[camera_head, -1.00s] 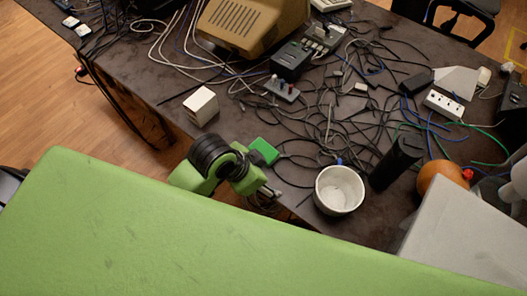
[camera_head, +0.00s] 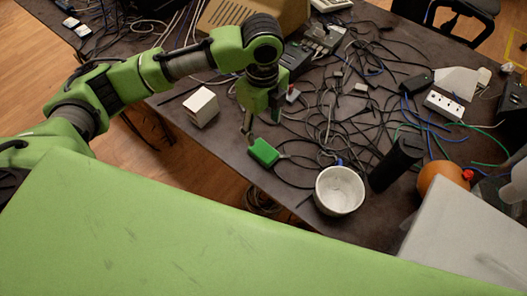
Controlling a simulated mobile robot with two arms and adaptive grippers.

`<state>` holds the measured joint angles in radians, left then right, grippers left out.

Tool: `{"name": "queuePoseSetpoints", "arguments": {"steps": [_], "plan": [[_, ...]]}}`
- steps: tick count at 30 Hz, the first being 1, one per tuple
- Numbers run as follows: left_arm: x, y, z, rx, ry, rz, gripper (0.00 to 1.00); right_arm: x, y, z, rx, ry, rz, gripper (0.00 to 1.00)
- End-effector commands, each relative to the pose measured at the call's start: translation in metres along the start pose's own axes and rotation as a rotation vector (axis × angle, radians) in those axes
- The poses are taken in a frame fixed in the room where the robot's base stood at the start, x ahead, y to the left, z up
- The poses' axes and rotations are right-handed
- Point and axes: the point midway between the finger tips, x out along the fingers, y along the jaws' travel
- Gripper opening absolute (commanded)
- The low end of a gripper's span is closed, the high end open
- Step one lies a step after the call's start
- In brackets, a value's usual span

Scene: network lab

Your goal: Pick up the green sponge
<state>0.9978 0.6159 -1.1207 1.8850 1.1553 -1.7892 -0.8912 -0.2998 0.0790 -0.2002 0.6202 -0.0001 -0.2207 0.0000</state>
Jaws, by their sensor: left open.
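The green sponge (camera_head: 264,152) is a small bright green block lying near the table's front edge, left of the white bowl. My left gripper (camera_head: 262,122) points down just behind and above the sponge in the picture. Its fingers are apart with nothing between them. I cannot tell how high it is above the table. My right gripper is not in view.
The dark table (camera_head: 160,80) is crowded with tangled cables. A white bowl (camera_head: 340,191), a black cylinder (camera_head: 396,163) and an orange ball-like object (camera_head: 440,180) stand to the right. A white box (camera_head: 201,107) stands left of the sponge. A beige monitor (camera_head: 235,14) is behind.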

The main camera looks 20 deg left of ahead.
Motion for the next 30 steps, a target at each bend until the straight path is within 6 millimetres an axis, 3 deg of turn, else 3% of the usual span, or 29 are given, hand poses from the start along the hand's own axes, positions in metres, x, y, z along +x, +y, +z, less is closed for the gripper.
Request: {"name": "queuePoseSetpoints", "arguments": {"steps": [12, 19, 27, 30], "plan": [[0.072, 0.000, 0.001, -0.001, -0.001, 0.003, 0.58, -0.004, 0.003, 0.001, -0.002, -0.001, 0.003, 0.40], [0.088, -0.001, 0.001, -0.001, -0.001, 0.001, 0.58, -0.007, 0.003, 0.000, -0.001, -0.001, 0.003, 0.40], [0.127, -0.002, 0.000, 0.000, 0.000, 0.002, 0.58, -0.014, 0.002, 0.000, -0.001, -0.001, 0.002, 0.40], [0.132, -0.003, 0.001, 0.000, -0.002, -0.001, 0.58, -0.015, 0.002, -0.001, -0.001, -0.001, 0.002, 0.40]]}}
